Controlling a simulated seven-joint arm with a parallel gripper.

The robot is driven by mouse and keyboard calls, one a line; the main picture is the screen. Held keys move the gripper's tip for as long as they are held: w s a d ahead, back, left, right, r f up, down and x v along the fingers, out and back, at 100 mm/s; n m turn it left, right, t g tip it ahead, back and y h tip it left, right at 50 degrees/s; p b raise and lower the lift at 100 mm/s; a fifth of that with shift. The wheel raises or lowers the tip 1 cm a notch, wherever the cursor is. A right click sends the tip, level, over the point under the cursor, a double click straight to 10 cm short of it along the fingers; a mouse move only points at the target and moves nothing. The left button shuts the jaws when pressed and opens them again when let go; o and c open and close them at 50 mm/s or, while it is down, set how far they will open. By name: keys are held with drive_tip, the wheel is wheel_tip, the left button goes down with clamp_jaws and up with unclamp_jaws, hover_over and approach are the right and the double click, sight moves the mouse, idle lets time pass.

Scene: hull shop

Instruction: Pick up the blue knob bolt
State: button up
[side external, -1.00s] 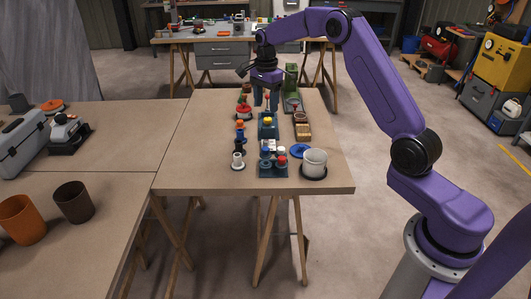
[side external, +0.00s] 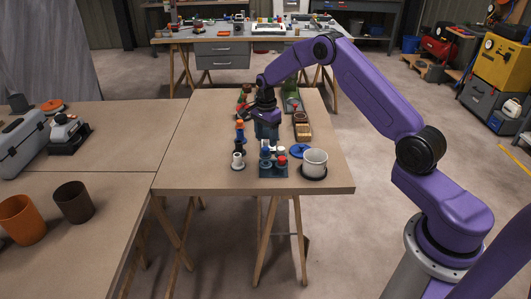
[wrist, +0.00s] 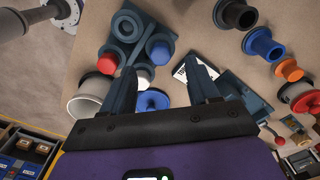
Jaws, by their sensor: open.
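The blue knob bolt (side external: 265,153) stands upright in a dark tray (side external: 273,174) near the front of the table, beside a red-knobbed bolt (side external: 282,161). In the wrist view its blue knob (wrist: 160,50) shows just beyond my fingertips, on the tray. My gripper (side external: 266,132) hangs low over the table's middle, behind the tray and apart from it. In the wrist view its two dark fingers (wrist: 162,70) are spread with nothing held between them. The lower part of the bolt is hidden by the tray.
A white cup (side external: 314,161) and a blue disc (side external: 299,151) stand right of the tray. A wooden block (side external: 303,131) lies farther back.

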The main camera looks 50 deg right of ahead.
sight(265, 148)
wheel_tip(265, 148, down, 4)
drive_tip(key=shift+a+f, duration=0.1)
clamp_jaws()
idle(0.4)
